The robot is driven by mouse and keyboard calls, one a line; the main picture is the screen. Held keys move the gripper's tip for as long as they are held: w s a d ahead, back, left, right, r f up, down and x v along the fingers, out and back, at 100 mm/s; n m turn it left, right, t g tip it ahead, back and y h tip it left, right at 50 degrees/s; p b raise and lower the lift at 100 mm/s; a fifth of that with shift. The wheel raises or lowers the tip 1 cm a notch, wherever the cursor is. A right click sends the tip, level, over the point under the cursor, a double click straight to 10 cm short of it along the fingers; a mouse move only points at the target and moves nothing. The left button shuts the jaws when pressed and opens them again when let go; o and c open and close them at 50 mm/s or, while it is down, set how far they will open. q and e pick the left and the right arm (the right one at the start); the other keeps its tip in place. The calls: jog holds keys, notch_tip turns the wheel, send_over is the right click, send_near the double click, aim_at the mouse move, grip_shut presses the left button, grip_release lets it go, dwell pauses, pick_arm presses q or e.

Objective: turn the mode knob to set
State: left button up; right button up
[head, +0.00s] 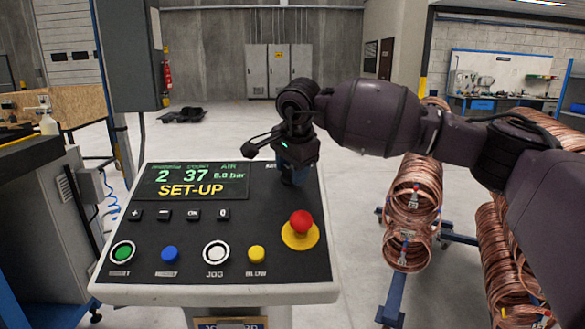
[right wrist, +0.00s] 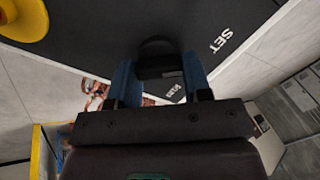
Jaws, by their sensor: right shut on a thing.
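The mode knob (right wrist: 155,68) is a dark cylinder seen between my blue fingers in the right wrist view. In the head view it is hidden behind my right gripper (head: 293,178), which reaches down to the top right of the sloped control panel (head: 215,215). My right gripper (right wrist: 160,72) is shut on the knob. A white SET label (right wrist: 225,40) lies to the right of the knob in the wrist view. A second label there is partly covered and too small to read surely. The display (head: 190,181) reads SET-UP in yellow. My left gripper is not in view.
A red emergency button (head: 302,221) on a yellow base stands just below my right gripper. Green, blue, white and yellow buttons line the panel's front edge. Copper coils (head: 412,205) stand right of the panel, under my right arm. Open floor lies behind.

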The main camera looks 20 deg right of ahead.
jog(key=shift+n, duration=0.5)
jog(key=o, duration=0.9)
jog(key=v, duration=1.1)
jog(key=shift+w, duration=0.1)
jog(key=shift+f, duration=0.1)
